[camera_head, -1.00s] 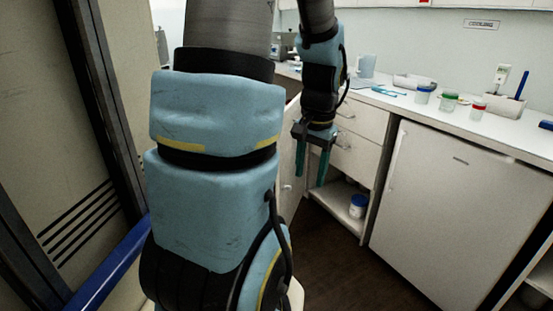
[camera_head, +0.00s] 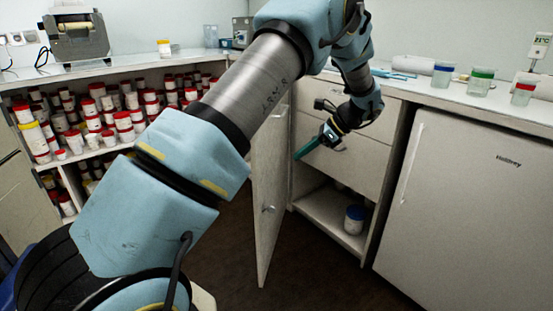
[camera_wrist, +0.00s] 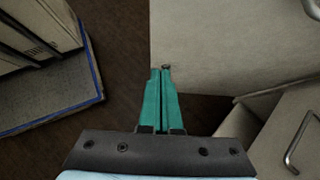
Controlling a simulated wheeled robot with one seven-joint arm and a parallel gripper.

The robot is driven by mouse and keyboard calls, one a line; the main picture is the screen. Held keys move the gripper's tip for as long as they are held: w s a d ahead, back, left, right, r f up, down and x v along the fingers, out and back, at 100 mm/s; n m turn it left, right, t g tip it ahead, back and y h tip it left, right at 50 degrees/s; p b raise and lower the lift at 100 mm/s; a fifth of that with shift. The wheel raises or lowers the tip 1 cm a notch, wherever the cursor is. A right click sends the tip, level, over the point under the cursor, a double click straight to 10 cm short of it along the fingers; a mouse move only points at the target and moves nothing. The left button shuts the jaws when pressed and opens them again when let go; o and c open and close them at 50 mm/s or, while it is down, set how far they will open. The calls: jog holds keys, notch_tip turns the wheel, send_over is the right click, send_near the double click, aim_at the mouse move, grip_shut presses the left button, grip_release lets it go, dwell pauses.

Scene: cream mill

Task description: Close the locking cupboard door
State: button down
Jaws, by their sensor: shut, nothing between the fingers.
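The cupboard door (camera_head: 270,170) is a pale panel standing wide open in the head view, swung out from the cupboard under the drawers. A small knob or lock (camera_head: 268,209) sits on its face. The open cupboard (camera_head: 318,207) shows its shelf and a blue-lidded jar (camera_head: 354,219). My gripper (camera_head: 299,155) has teal fingers and is in front of the drawers, to the right of the door's upper part. In the wrist view my gripper (camera_wrist: 162,72) is shut and empty, its tips over a small dark knob on a pale panel, apparently the door; contact is unclear.
Drawers (camera_head: 365,135) are above the cupboard, and a white fridge (camera_head: 455,210) stands to its right. Lidded cups (camera_head: 481,81) stand on the counter. Shelves at left hold many jars (camera_head: 90,108). The dark floor (camera_head: 330,275) in front is clear.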

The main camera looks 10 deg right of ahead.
aim_at(259, 173)
jog(key=x, duration=0.3)
jog(key=a+r+x, duration=0.1)
jog(key=x, duration=0.7)
jog(key=shift+w+a+r, duration=0.2)
jog(key=shift+w+r, duration=0.1)
jog(key=shift+w+a, duration=0.2)
jog(key=shift+a, duration=0.25)
jog(key=shift+a, duration=0.1)
